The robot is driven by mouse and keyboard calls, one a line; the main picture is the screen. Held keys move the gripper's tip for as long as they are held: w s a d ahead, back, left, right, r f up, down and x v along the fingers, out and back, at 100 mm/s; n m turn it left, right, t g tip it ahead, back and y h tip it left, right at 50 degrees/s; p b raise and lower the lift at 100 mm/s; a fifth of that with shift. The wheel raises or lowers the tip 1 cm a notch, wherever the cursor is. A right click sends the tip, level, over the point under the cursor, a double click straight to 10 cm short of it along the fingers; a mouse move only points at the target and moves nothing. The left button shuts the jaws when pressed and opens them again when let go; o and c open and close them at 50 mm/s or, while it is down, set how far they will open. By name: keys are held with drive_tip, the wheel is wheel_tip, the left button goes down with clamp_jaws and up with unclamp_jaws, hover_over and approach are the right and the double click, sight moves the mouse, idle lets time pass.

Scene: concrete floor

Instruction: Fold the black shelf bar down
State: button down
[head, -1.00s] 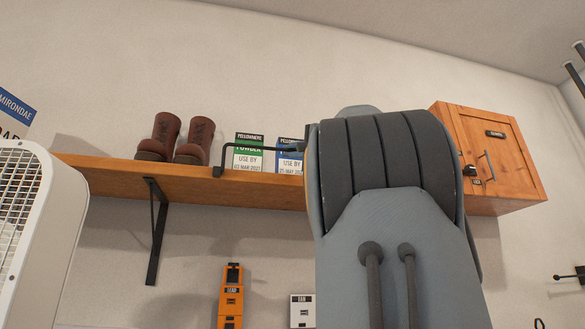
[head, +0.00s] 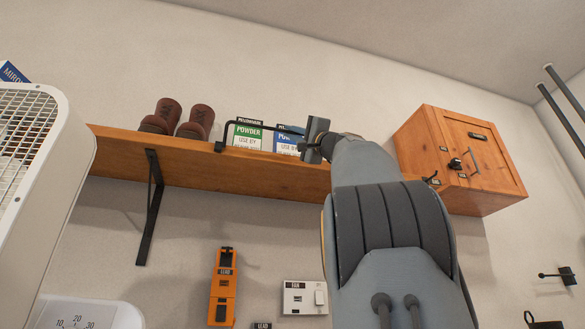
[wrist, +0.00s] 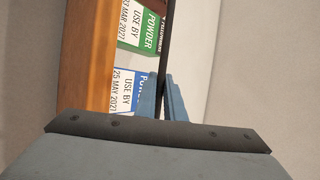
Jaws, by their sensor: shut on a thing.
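The black shelf bar (head: 262,125) stands up along the front edge of the wooden shelf (head: 200,165), with its left end bent down to a mount on the shelf's front. In the wrist view the bar (wrist: 167,40) runs up from between my fingers. My gripper (head: 299,133) is at the bar's right part, in front of the shelf. In the wrist view its two blue fingers (wrist: 164,97) are shut on the bar. The bar's right end is hidden behind my gripper and arm.
A wooden cabinet (head: 415,150) hangs to the right. A white fan (head: 40,190) stands at left. Wall switches (head: 305,298) are below.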

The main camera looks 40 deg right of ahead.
drive_tip(key=shift+s+a+f+n+t+y+b, duration=0.2)
drive_tip(key=shift+f+n+y+b, duration=0.55)
drive_tip(key=shift+b, duration=1.15)
drive_tip(key=shift+s+d+f+n+t+y+b, duration=0.1)
drive_tip(key=shift+s+f+n+t+y+b, duration=0.25)
drive_tip(key=shift+f+b, duration=1.2)
drive_tip(key=shift+s+a+f+n+t+y+b, duration=0.2)
drive_tip(key=shift+f+n+y+b, duration=0.35)
drive_tip(key=shift+b, duration=1.7)
drive_tip(key=shift+w+f, duration=0.15)
drive_tip(key=c, duration=1.8)
unclamp_jaws()
drive_tip(key=shift+c, duration=0.2)
